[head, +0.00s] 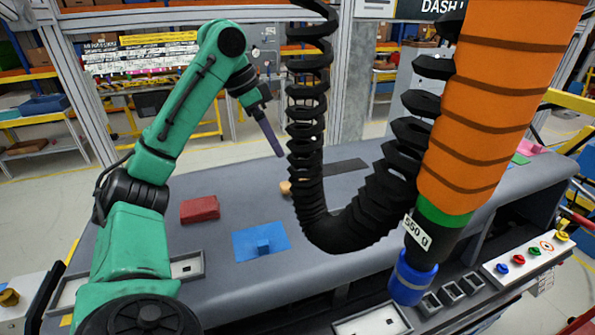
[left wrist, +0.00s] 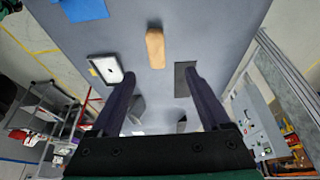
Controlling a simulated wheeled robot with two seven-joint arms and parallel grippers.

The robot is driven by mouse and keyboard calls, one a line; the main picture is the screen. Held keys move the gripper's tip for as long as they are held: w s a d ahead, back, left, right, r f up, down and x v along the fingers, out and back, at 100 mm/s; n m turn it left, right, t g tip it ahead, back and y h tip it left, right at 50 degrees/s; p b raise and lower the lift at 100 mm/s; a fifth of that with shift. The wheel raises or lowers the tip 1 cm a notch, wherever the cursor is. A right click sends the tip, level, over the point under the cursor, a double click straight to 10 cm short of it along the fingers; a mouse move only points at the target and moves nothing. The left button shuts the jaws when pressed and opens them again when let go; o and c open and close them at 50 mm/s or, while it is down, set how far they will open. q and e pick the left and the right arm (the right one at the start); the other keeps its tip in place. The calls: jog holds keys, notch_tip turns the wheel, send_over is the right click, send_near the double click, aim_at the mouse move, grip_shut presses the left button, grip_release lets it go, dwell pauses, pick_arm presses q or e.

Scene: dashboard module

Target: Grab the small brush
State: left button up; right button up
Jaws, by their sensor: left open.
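A small tan, wood-coloured block-like piece (left wrist: 155,47) lies on the grey dashboard surface in the left wrist view, just beyond my fingertips. It may be the small brush; I cannot make out bristles. In the head view a small tan piece (head: 285,188) shows at the left edge of the black coiled hose, which partly hides it. My left gripper (head: 268,134) is raised above the surface, behind and left of the hose, fingers pointing down. In the left wrist view my left gripper (left wrist: 160,78) is open and empty, fingers apart. My right gripper does not show.
A black coiled hose (head: 305,125) and a large orange sleeve (head: 500,90) hang in front on the right. A red block (head: 199,209) and a blue pad (head: 260,242) lie left of the tan piece. A dark flat mat (left wrist: 183,79) lies beside it.

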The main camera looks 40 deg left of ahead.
pick_arm(q)
jog(key=b, duration=0.2)
send_near(297, 182)
jog(key=f, duration=0.1)
jog(key=d+f, duration=0.1)
jog(key=shift+s+d+f, duration=0.1)
jog(key=shift+s+f, duration=0.05)
jog(key=shift+f, duration=0.2)
jog(key=x, duration=0.2)
jog(key=p+x, duration=0.1)
jog(key=x, duration=0.1)
jog(key=w+a+x, duration=0.1)
jog(key=x, duration=0.1)
jog(key=shift+w+d+f+p, duration=0.1)
jog(key=shift+w+f+p, duration=0.05)
jog(key=shift+f+p, duration=0.15)
jog(key=shift+d+f, duration=0.1)
jog(key=shift+f, duration=0.05)
jog(key=shift+d, duration=0.1)
jog(key=shift+c, duration=0.3)
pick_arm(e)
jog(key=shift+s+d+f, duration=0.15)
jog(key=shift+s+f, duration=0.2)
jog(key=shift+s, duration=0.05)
pick_arm(q)
grip_shut()
